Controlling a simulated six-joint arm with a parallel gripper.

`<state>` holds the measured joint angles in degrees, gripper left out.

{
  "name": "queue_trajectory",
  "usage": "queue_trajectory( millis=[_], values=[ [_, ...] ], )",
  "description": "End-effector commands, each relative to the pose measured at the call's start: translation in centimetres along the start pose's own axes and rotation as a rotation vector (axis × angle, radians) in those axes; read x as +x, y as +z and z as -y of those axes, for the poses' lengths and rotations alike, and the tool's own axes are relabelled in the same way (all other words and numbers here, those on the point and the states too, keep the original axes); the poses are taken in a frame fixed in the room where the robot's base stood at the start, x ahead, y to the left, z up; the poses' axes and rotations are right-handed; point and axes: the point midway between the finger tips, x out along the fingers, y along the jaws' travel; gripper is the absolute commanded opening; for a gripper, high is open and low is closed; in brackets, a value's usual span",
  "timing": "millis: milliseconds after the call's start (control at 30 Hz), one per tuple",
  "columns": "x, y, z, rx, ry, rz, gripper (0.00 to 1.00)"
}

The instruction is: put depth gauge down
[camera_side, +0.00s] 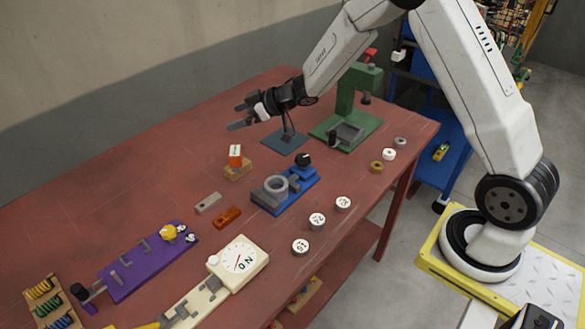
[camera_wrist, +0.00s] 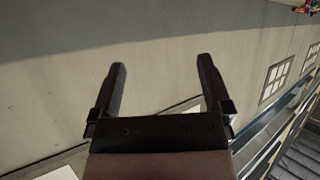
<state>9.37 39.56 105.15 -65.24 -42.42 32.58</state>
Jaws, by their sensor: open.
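My gripper (camera_side: 240,113) is open and empty above the back part of the table, its fingers pointing left in the side view. In the wrist view its two fingers (camera_wrist: 160,65) are spread wide with nothing between them. I cannot tell for certain which thing is the depth gauge. A cream instrument with a round white dial (camera_side: 238,262) lies at the table's front, well away from my gripper. A dark blue-grey plate with a thin upright post (camera_side: 279,144) sits below and right of the fingers, partly hidden by my wrist.
The red table (camera_side: 130,150) has open room at the back left. A green press (camera_side: 345,95), a blue fixture (camera_side: 272,187), an orange box (camera_side: 235,155) on a wooden block, a purple board (camera_side: 130,275) and several round white pieces stand on it.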

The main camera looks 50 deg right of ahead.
Motion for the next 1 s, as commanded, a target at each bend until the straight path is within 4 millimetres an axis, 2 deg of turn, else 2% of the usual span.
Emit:
queue_trajectory(
  millis=[167,367,567,700,833,1000],
  values=[
    [-3.1,0.1,0.1,0.053,0.183,0.117,1.0],
    [-8.1,2.4,1.9,0.155,0.346,0.314,1.0],
    [-13.8,5.9,6.1,0.29,0.419,0.542,1.0],
    [-17.7,8.4,9.9,0.392,0.415,0.695,1.0],
    [-20.2,10.1,13.1,0.466,0.386,0.799,1.0],
    [-21.8,11.1,15.2,0.519,0.358,0.863,1.0]
  ],
)
